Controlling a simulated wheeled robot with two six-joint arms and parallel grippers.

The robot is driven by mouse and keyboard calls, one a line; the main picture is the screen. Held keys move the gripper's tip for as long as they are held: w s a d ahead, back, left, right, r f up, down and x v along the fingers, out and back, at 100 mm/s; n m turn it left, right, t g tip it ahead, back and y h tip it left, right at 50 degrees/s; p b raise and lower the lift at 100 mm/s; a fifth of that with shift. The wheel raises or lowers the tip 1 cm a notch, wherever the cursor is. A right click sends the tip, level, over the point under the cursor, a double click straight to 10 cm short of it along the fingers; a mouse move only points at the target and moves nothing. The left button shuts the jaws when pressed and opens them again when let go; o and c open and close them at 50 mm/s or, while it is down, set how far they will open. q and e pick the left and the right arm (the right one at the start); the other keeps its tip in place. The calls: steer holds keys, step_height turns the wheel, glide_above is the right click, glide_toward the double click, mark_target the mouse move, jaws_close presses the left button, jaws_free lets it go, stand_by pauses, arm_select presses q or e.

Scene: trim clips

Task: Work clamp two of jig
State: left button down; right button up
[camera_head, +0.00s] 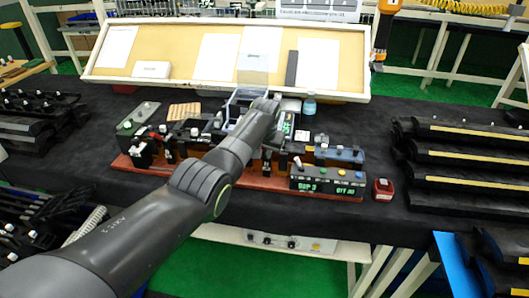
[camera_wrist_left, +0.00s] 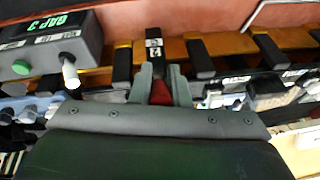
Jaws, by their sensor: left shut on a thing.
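The jig (camera_head: 150,170) is a long reddish-brown board with a row of dark clamps, near the front of the black table in the head view. In the left wrist view, my left gripper (camera_wrist_left: 161,86) has its two grey fingers closed on either side of the red tip of a black clamp (camera_wrist_left: 154,55). That clamp carries a small white label, which looks like it ends in a 2. In the head view my left arm reaches over the jig and hides its middle, the held clamp and my fingertips. My right gripper is out of view.
A control box (camera_head: 328,182) with green lettering and coloured buttons stands at the jig's front right. A small red block (camera_head: 383,189) sits beside it. A blue bottle (camera_head: 309,104) and a tilted board with papers (camera_head: 345,60) stand behind. Dark racks (camera_head: 465,155) fill the right.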

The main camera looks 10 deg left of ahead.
arm_select(q)
steer(key=c, duration=1.4)
jaws_free()
steer(key=shift+r, duration=0.1)
steer(key=shift+p+v, duration=0.3)
steer(key=shift+v, duration=0.65)
steer(key=b+v, duration=0.3)
steer(key=v, duration=1.2)
steer(key=shift+r, duration=0.1)
